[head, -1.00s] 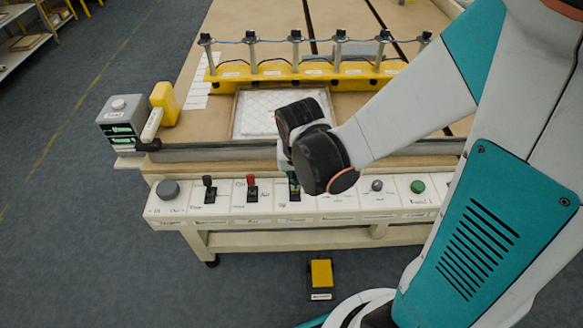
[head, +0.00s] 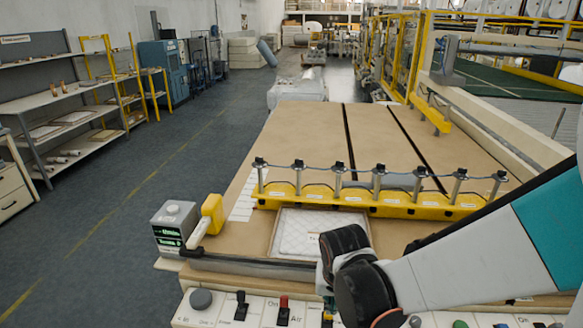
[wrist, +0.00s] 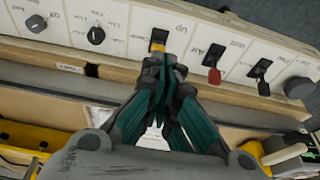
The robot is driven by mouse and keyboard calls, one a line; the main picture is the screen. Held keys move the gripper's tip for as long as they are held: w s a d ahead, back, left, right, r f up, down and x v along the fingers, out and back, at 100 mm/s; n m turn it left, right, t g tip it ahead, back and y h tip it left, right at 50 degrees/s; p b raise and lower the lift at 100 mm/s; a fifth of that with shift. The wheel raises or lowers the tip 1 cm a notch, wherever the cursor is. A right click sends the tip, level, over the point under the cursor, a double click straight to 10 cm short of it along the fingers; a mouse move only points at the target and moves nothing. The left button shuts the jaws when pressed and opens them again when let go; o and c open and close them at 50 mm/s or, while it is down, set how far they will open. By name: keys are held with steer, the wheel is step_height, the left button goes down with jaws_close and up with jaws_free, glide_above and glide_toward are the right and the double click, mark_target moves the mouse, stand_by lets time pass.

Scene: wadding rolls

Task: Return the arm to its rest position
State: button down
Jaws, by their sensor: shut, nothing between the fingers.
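My arm reaches in from the right in the head view, its dark wrist (head: 362,285) over the table's front edge. The gripper itself is mostly hidden behind the wrist there. In the wrist view my gripper (wrist: 162,62) is shut and empty, with dark fingers and teal sides. Its tips are close to the black-and-yellow switch (wrist: 158,40) marked "Up" on the white control panel (wrist: 130,18); I cannot tell whether they touch. A red-tipped switch (wrist: 213,58) marked "Air" is beside it.
The brown table (head: 300,125) carries a yellow clamp bar (head: 400,205) and a framed white quilted piece (head: 308,232). Shelves (head: 60,100) line the far left; the floor between is open.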

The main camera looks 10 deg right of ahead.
steer(key=s+r+n+t, duration=0.1)
steer(key=s+r+t, duration=0.1)
steer(key=s+r, duration=0.2)
steer(key=s+r+n+t, duration=0.2)
steer(key=s+r, duration=0.3)
steer(key=r, duration=0.6)
steer(key=shift+d+r+n+y, duration=0.3)
steer(key=shift+d+y, duration=0.1)
steer(key=shift+d, duration=0.05)
steer(key=shift+w, duration=0.1)
